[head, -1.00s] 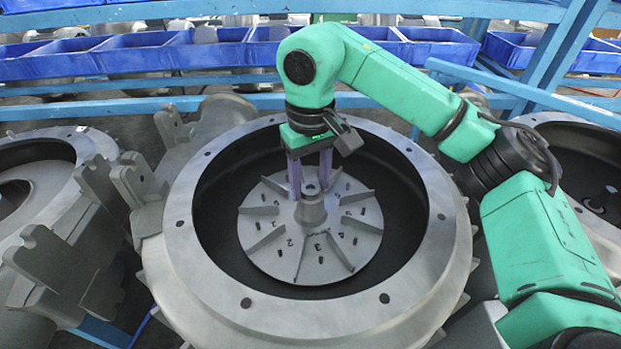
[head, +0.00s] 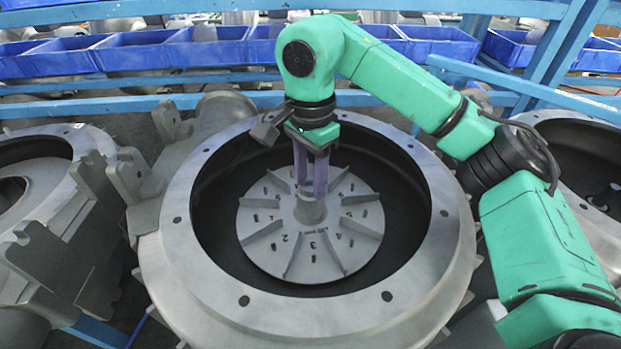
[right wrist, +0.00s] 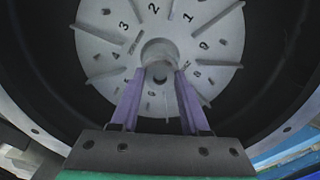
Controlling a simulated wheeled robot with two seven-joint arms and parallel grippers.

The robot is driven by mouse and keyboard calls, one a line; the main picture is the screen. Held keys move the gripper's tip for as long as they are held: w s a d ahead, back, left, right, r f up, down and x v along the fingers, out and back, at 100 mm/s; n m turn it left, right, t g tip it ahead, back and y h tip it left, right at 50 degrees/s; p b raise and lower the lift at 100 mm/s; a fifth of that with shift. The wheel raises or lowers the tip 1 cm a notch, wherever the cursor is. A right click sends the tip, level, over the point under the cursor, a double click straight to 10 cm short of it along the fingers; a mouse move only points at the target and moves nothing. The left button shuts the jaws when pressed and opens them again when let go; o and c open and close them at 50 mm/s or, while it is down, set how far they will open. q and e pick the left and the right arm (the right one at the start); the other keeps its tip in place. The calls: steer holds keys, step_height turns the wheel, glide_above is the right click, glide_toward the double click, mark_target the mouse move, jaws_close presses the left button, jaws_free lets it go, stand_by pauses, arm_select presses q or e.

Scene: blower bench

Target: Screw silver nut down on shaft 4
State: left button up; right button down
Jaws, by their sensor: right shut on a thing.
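The grey bladed disc (head: 262,222) with numbers on its face lies inside the large round housing (head: 200,287). Its raised hub (head: 309,212) stands in the middle around the shaft. My right gripper (head: 311,190) points straight down over the hub, its purple fingers shut on the silver nut at the hub's top. In the right wrist view the nut (right wrist: 160,72) shows as a small grey ring with a dark centre between the fingertips (right wrist: 161,77). The fingers hide much of it, and I cannot tell how far down it sits. My left gripper is not in view.
The housing's wide flange with bolt holes surrounds the disc, with a dark gap between them. Similar castings stand at the left (head: 75,235) and right (head: 590,150). Blue bins (head: 130,52) and a blue frame (head: 480,68) run along the back.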

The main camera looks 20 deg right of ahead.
steer(key=m, duration=0.9)
steer(key=shift+m, duration=0.3)
steer(key=c, duration=0.7)
jaws_free()
